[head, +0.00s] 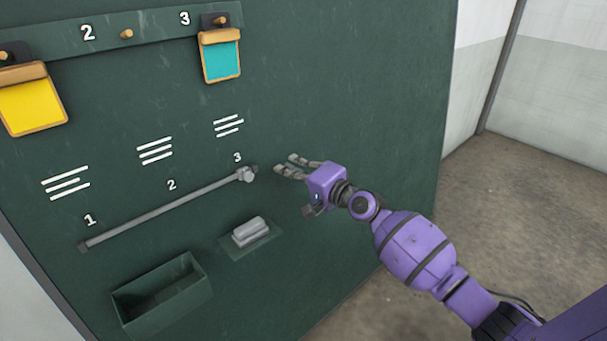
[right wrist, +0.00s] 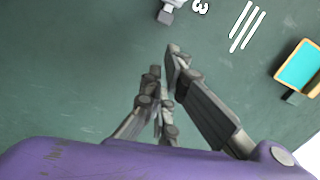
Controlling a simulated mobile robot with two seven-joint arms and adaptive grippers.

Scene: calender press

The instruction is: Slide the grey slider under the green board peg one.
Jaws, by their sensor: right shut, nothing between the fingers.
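The grey slider (head: 247,175) sits at the right end of a slanted grey rail (head: 165,207), just below the number 3. It also shows at the top of the right wrist view (right wrist: 166,14). The rail runs down left to the number 1 on the dark green board. My right gripper (head: 284,164) is just right of the slider and apart from it. Its fingers, also in the right wrist view (right wrist: 163,60), are shut and empty. A yellow board (head: 33,106) hangs at the far left peg, and a teal board (head: 221,61) hangs at peg 3. My left gripper is not in view.
Peg 2 (head: 127,34) is bare. Below the rail are an open green box (head: 160,312) and a grey block (head: 250,232) on a small ledge.

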